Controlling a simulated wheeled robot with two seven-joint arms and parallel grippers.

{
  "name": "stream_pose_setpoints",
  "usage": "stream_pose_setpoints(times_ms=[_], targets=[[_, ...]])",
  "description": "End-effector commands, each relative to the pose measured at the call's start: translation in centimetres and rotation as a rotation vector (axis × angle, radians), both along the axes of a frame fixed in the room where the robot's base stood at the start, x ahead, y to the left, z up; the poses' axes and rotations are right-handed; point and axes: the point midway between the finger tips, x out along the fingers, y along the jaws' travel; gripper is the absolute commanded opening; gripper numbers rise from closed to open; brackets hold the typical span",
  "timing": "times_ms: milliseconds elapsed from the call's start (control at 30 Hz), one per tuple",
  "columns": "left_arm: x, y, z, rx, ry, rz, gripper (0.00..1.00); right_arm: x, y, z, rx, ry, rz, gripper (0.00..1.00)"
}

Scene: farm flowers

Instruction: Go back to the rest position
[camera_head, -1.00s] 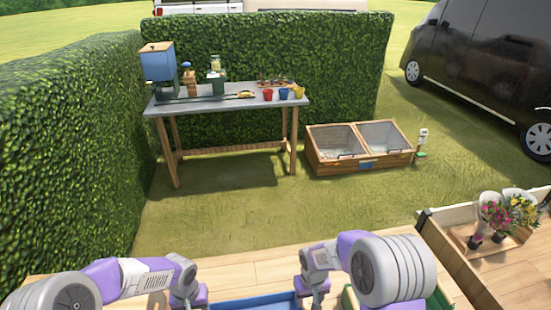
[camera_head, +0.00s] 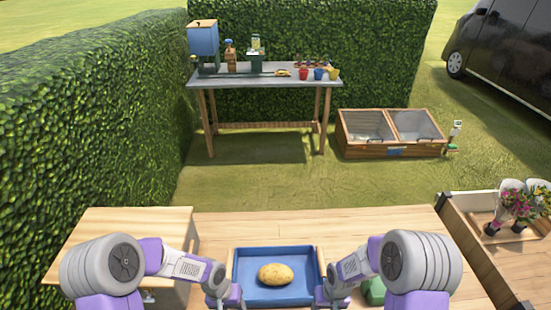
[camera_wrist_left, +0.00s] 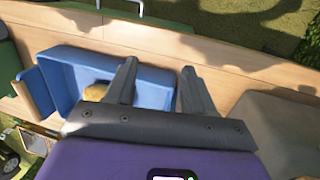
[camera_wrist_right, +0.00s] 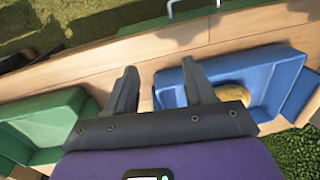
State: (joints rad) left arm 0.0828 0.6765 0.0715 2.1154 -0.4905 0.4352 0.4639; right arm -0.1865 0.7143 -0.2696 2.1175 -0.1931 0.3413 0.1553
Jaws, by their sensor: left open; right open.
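My left gripper (camera_wrist_left: 157,80) is open, with nothing between its fingers. It hangs near the left side of a blue tray (camera_head: 285,298) in the head view. My right gripper (camera_wrist_right: 160,82) is also open and empty, near the tray's right side. In the head view the fingertips of both grippers are hard to make out. A yellow-brown potato-like thing (camera_head: 276,274) lies in the blue tray, apart from both grippers. It is partly hidden by a finger in the right wrist view (camera_wrist_right: 232,92).
A wooden worktop (camera_head: 340,228) runs in front of me. A green tray (camera_wrist_right: 45,125) lies beside the blue one. A planter with flowers (camera_head: 518,205) stands at right. Beyond are a grey-topped table (camera_head: 240,77), a cold frame (camera_head: 390,145) and a hedge (camera_head: 90,130). The worktop's far part is clear.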

Motion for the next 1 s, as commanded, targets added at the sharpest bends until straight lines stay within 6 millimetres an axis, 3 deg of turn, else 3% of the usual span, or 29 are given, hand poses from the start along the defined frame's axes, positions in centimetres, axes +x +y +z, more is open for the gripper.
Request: stream_pose_setpoints(times_ms=[300,500,800,900,1000], targets=[[-7.4,-3.5,-6.6,-0.184,0.017,0.102,0.53,-7.8,2.9,-6.7,0.161,0.024,-0.116,0.54],[-11.6,-3.5,-9.2,-0.181,-0.011,0.19,0.53,-12.1,4.8,-8.5,0.233,0.015,-0.215,0.54],[-12.7,-3.1,-9.9,-0.159,-0.026,0.212,0.53,-13.1,5.3,-8.6,0.249,0.003,-0.245,0.54],[-12.6,-3.1,-9.8,-0.159,-0.026,0.212,0.43,-13.1,5.3,-8.6,0.248,0.003,-0.244,0.43],[-12.6,-3.1,-9.8,-0.159,-0.026,0.212,0.43,-13.1,5.3,-8.6,0.248,0.003,-0.244,0.43]])
